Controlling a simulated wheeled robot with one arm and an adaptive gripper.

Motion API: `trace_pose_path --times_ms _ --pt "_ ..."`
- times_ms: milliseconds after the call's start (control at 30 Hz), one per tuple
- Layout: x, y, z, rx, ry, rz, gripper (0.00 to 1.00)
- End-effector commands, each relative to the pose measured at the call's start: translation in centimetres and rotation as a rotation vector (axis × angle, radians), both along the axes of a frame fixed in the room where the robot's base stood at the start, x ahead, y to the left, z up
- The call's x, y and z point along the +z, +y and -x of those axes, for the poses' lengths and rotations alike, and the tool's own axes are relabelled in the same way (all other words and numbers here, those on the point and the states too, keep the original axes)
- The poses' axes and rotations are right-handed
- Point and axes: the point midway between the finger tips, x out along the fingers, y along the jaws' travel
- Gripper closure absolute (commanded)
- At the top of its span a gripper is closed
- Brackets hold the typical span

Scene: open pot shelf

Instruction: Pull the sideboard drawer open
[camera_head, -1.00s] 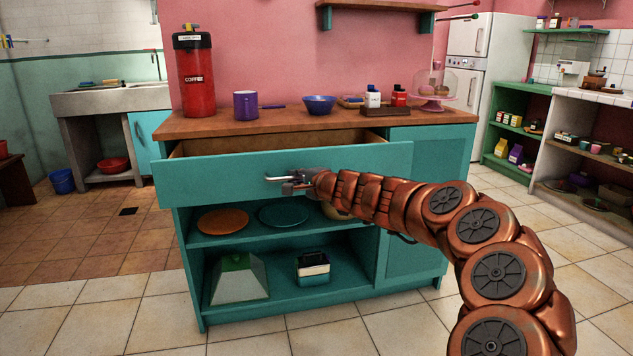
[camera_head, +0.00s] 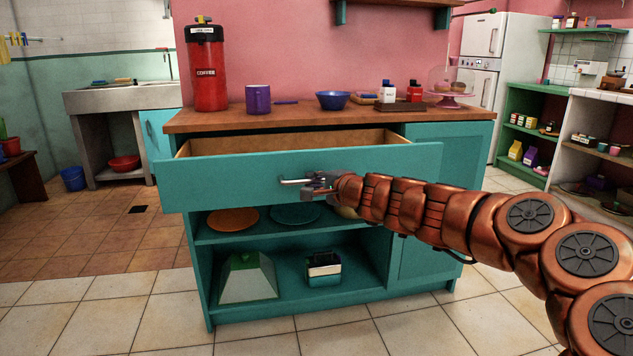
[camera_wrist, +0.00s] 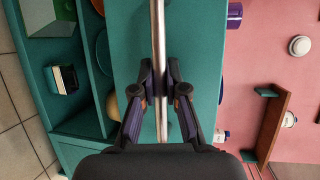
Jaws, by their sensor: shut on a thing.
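The teal sideboard (camera_head: 430,215) stands ahead with its wide drawer (camera_head: 235,182) pulled part way out, and the drawer's inside shows behind its front. A silver bar handle (camera_head: 292,181) runs across the drawer front. My gripper (camera_head: 310,184) is shut on this handle, right of its middle in the head view. In the wrist view, the fingers of my gripper (camera_wrist: 161,88) close around the metal bar (camera_wrist: 158,25), with the teal drawer front (camera_wrist: 130,50) behind. The bottom of the drawer is mostly hidden by its front.
Open shelves below hold an orange plate (camera_head: 233,219) and a green-topped grey object (camera_head: 247,277). Tiled floor in front is clear.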

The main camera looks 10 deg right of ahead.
Motion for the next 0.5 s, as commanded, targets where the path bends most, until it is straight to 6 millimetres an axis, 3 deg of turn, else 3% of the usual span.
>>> trace_pose_path --times_ms 100,133,367,500 --pt "-0.05 0.00 -0.01 0.000 0.001 0.000 1.00" --pt "-0.05 0.00 -0.01 0.000 0.001 0.000 0.87" --pt "-0.03 -0.04 -0.01 0.000 0.000 0.000 0.63" --pt "-0.02 -0.05 -0.02 -0.001 0.000 0.000 0.62"
